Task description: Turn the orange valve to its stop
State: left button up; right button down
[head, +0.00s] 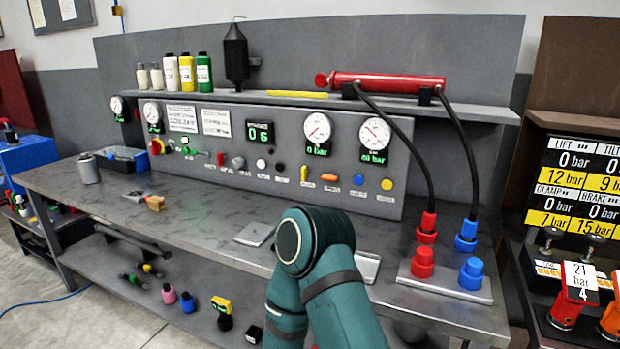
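A small orange handle (329,178) sits on the lower part of the grey control panel (285,125), between a yellow lever (304,174) and a blue knob (358,180). It looks elongated and lies roughly level. It is too small to read its exact turn angle or any stop. One of my teal arms rises from the bottom middle, with its bent joint in front of the bench and below the panel. Neither gripper shows in the head view, and nothing is seen touching the orange handle.
A plate with red (422,264) and blue (472,273) couplings stands at right, with black hoses rising to a red cylinder (385,82) on the shelf. Gauges (317,127) sit above the handle.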

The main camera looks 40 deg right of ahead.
aim_at(331, 177)
jog(key=i+j+z, duration=0.15)
jog(key=z, duration=0.25)
jog(key=i+j+z, duration=0.1)
jog(key=j+z, duration=0.35)
